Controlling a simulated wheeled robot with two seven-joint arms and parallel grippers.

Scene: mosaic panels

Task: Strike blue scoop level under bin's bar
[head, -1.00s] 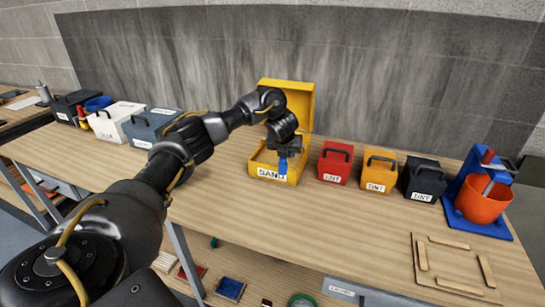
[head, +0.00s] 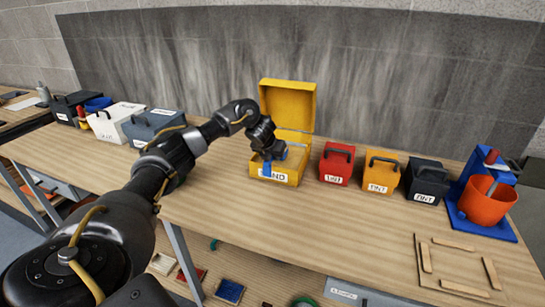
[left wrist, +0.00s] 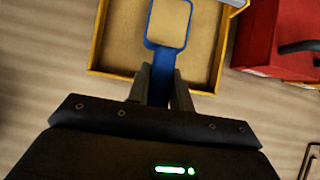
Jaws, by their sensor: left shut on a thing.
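The yellow bin (head: 272,182), labelled SAND, stands on the bench with its lid (head: 288,104) raised at the back. My left gripper (head: 267,160) is over the bin's left part, shut on the handle of the blue scoop (head: 267,170). In the left wrist view the blue scoop (left wrist: 150,28) points away from the fingers (left wrist: 157,80), over the sand (left wrist: 120,40) in the bin. The inside of its bowl looks sand-coloured and flat. A pale grey piece at the top right of that view may be the bar; I cannot tell. My right gripper is not seen.
Red (head: 336,165), orange (head: 381,174) and black (head: 426,182) tint boxes stand right of the bin. Beyond them is an orange bucket (head: 485,203) on a blue stand. White and grey boxes stand left. The bench front (head: 300,225) is clear.

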